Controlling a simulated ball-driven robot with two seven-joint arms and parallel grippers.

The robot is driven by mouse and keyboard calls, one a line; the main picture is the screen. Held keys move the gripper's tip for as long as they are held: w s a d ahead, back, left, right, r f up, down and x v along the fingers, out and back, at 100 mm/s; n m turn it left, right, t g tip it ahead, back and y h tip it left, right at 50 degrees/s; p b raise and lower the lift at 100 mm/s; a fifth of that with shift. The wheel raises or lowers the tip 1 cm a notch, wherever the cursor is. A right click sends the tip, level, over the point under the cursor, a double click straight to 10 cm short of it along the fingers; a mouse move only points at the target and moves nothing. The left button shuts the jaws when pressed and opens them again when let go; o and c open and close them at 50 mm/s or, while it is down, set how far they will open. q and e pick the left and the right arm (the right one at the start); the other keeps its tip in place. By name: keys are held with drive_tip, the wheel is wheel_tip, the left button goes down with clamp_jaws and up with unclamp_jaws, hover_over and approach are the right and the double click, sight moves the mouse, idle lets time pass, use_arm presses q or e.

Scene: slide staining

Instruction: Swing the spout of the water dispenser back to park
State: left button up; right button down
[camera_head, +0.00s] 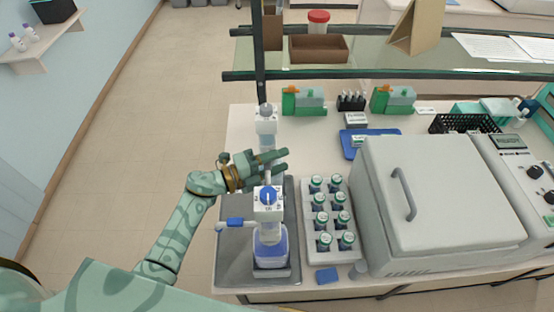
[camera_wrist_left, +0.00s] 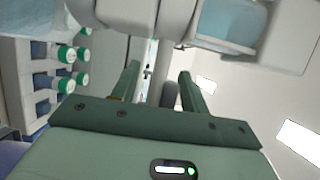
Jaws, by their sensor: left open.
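Two bottle-top dispensers stand on the left of the bench in the head view. The front dispenser (camera_head: 268,209) has a blue knob, a blue-tinted bottle and a blue-tipped spout (camera_head: 236,222) pointing left. The rear dispenser (camera_head: 266,125) has a grey cap. I cannot read which one holds water. My left gripper (camera_head: 284,160) is open between them, its fingers pointing right, just behind the front dispenser's head. In the left wrist view the open fingers (camera_wrist_left: 159,72) have a narrow pale part beyond them; contact is unclear. My right gripper is not seen.
The front dispenser stands in a grey tray (camera_head: 228,270). A rack of capped vials (camera_head: 311,252) is just right of it, then a large white lidded machine (camera_head: 440,190). A blue tray (camera_head: 349,146) lies behind. A shelf rail (camera_head: 400,75) crosses the back.

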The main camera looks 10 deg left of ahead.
use_arm(q)
clamp_jaws()
drive_tip(key=shift+a, duration=0.1)
